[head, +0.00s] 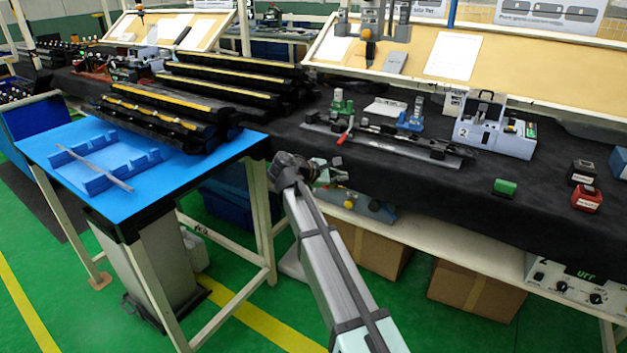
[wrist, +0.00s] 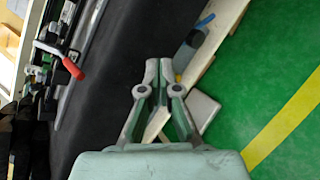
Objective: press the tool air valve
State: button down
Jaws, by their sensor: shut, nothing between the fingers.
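My gripper (wrist: 160,70) is shut and empty, its two fingertips together in the wrist view. In the head view my gripper (head: 330,173) is small, by the front edge of the dark bench (head: 400,180). Below it, on the lower shelf, is a grey-blue piece with a yellow part (head: 362,207), partly hidden by my arm. In the wrist view a grey-blue cylinder (wrist: 188,52) lies beyond the fingertips, apart from them. I cannot tell for sure whether either is the tool air valve; no label is readable.
A clamp fixture with a red lever (head: 345,131) lies on the bench, and the lever shows in the wrist view (wrist: 68,65). A grey device marked 2 (head: 495,133), a green block (head: 504,187) and a red block (head: 586,200) stand right. A blue table (head: 100,205) is left.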

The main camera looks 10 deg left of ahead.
jog(key=w+a+f+n+y+p, duration=0.1)
jog(key=w+a+f+n+y, duration=0.1)
jog(key=a+n, duration=0.4)
jog(key=w+a+f+n+t+y, duration=0.1)
jog(key=w+a+f+n+y, duration=0.1)
jog(key=w+a+f+n, duration=0.2)
jog(key=a+f+n, duration=0.1)
jog(key=a+n, duration=0.2)
jog(key=a, duration=0.2)
jog(key=shift+w+n+y+p, duration=0.25)
jog(key=shift+n+y+p, duration=0.05)
jog(key=shift+p, duration=0.1)
jog(key=x, duration=1.4)
jog(key=shift+a, duration=0.15)
